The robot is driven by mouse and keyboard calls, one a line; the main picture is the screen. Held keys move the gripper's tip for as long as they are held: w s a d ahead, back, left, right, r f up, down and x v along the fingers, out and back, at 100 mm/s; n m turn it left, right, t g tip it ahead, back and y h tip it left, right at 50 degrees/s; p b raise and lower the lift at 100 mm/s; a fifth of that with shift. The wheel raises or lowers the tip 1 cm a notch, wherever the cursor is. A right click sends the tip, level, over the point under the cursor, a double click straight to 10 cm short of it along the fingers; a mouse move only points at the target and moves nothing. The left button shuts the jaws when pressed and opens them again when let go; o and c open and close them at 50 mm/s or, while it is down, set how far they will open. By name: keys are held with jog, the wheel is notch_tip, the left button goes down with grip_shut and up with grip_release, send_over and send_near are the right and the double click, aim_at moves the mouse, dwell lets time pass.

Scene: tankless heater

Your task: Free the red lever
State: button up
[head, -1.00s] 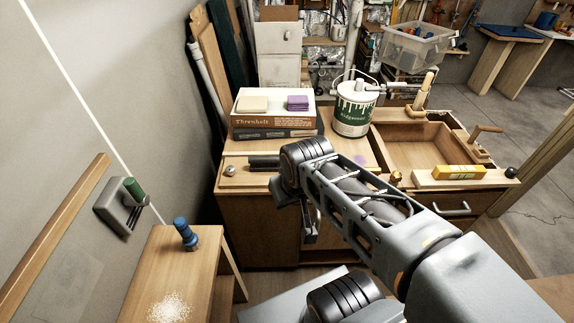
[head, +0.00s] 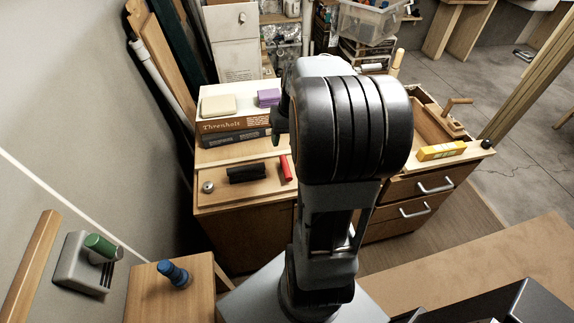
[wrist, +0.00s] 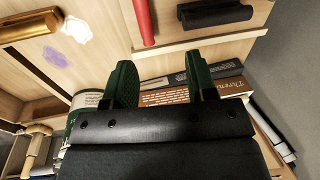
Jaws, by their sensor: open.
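The red lever (head: 286,168) is a short red bar on the wooden bench top, and it also shows at the top of the wrist view (wrist: 144,20). A black bar (head: 247,173) lies just left of it in the head view, with a small gap between them; the wrist view shows this bar to the lever's right (wrist: 215,13). My gripper (wrist: 160,80) has its two green-padded fingers apart with nothing between them. It is apart from the lever in the wrist view. In the head view my arm hides most of the gripper.
Stacked books (head: 232,125) carry a beige block (head: 218,105) and a purple block (head: 268,97) behind the lever. A round metal knob (head: 208,187) sits left. A yellow level (head: 441,150) lies right. A brass cylinder (wrist: 27,25) and paint can (wrist: 80,103) show in the wrist view.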

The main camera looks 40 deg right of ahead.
aim_at(287, 167)
jog(key=shift+m+y, duration=0.3)
jog(key=shift+m, duration=0.1)
jog(key=f, duration=1)
jog(key=w+d+f, duration=0.1)
jog(key=f, duration=0.3)
jog(key=shift+d+f, duration=0.1)
jog(key=shift+f, duration=0.3)
grip_shut()
